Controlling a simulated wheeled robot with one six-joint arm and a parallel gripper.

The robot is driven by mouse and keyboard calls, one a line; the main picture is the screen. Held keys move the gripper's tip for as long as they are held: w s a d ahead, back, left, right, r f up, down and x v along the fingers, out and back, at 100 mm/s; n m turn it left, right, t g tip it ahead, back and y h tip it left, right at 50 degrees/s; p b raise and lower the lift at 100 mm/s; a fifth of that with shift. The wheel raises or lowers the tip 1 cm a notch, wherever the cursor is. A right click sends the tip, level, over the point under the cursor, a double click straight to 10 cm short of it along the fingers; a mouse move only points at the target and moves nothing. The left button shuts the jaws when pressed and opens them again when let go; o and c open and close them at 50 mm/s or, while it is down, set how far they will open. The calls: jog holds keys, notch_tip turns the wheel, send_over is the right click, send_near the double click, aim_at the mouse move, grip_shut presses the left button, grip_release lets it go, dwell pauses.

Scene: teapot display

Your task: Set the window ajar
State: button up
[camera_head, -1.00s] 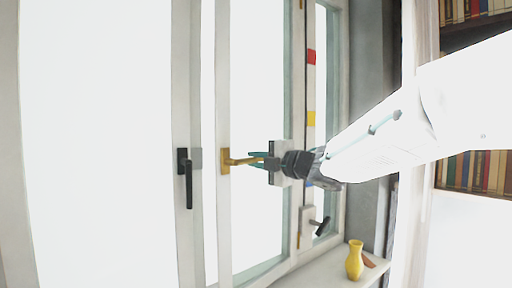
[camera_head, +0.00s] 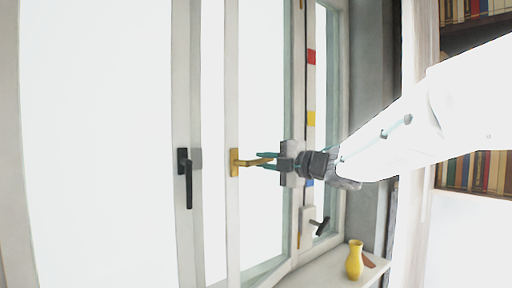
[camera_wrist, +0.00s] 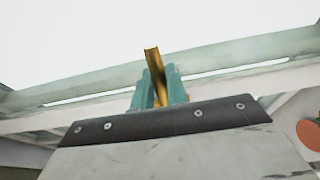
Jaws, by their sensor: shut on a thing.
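The window sash (camera_head: 232,215) has a pale frame and carries a brass handle (camera_head: 235,162), whose lever points right, roughly level. A bright gap shows between this sash and the frame post on its left, so the sash stands partly open. My gripper (camera_head: 266,161) is shut on the brass lever, with its teal fingers on either side of it. In the wrist view, the brass lever (camera_wrist: 154,65) stands between the two teal fingers. The fingers hide part of the lever.
A dark handle (camera_head: 187,178) sits on the left window post. Another dark handle (camera_head: 321,226) is low on the right. A yellow vase (camera_head: 354,260) stands on the sill (camera_head: 325,272) below my arm. Bookshelves (camera_head: 470,170) are at the far right.

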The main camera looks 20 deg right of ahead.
jog(key=shift+d, duration=0.1)
jog(key=shift+s+d+n+g+y, duration=0.4)
jog(key=shift+s+d+n+y, duration=0.15)
jog(key=shift+s+d, duration=0.35)
jog(key=o, duration=0.9)
jog(key=shift+o, duration=0.2)
jog(key=shift+s, duration=0.1)
jog(key=v, duration=0.7)
jog(key=shift+s+d, duration=0.25)
jog(key=shift+s, duration=0.05)
jog(key=shift+w+f, duration=0.1)
